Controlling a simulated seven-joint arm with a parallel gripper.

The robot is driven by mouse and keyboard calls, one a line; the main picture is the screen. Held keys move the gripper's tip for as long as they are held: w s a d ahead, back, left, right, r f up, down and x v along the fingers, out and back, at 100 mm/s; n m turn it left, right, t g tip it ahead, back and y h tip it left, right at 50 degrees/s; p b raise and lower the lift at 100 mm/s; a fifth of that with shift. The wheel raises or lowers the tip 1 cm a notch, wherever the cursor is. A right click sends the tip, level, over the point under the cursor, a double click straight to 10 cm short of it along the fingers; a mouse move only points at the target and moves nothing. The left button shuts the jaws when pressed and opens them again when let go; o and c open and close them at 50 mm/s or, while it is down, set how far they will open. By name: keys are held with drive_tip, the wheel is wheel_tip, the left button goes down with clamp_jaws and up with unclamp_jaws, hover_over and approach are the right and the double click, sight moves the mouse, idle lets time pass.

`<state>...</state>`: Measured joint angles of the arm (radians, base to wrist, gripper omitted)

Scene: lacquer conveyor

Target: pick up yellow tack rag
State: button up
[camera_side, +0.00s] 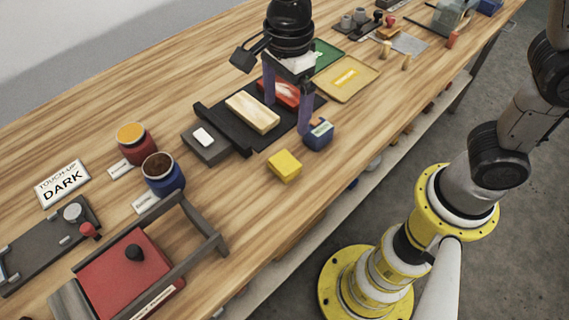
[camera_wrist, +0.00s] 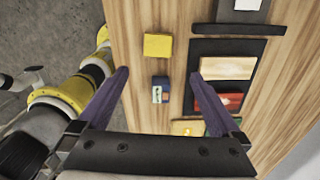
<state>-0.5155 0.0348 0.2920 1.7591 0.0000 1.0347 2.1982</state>
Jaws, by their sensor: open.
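The yellow tack rag (camera_side: 284,165) is a small, thick yellow block lying on the bare wooden table, near its front edge. It also shows in the wrist view (camera_wrist: 158,46), at the upper middle, just beyond my fingertips. My gripper (camera_side: 287,118) has purple fingers spread wide and points down over the black mat, farther along the table than the rag. In the wrist view my gripper (camera_wrist: 159,73) is open with nothing held. The rag is apart from both fingers and fully visible.
A small blue box (camera_side: 318,135) stands beside the rag, close to one finger. A wooden block (camera_side: 252,113) and a red item (camera_side: 281,94) lie on the black mat (camera_side: 220,117). Two jars, blue (camera_side: 163,175) and red (camera_side: 134,144), stand left.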

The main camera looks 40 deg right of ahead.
drive_tip(key=f, duration=0.1)
hover_over(284, 162)
drive_tip(key=f, duration=0.8)
drive_tip(key=shift+s, duration=0.25)
drive_tip(key=shift+w+f, duration=0.15)
drive_tip(key=shift+f, duration=1.25)
drive_tip(key=shift+w+f, duration=0.1)
drive_tip(key=shift+f, duration=1.25)
drive_tip(key=c, duration=1.2)
drive_tip(key=shift+c, duration=0.2)
drive_tip(key=shift+r, duration=0.1)
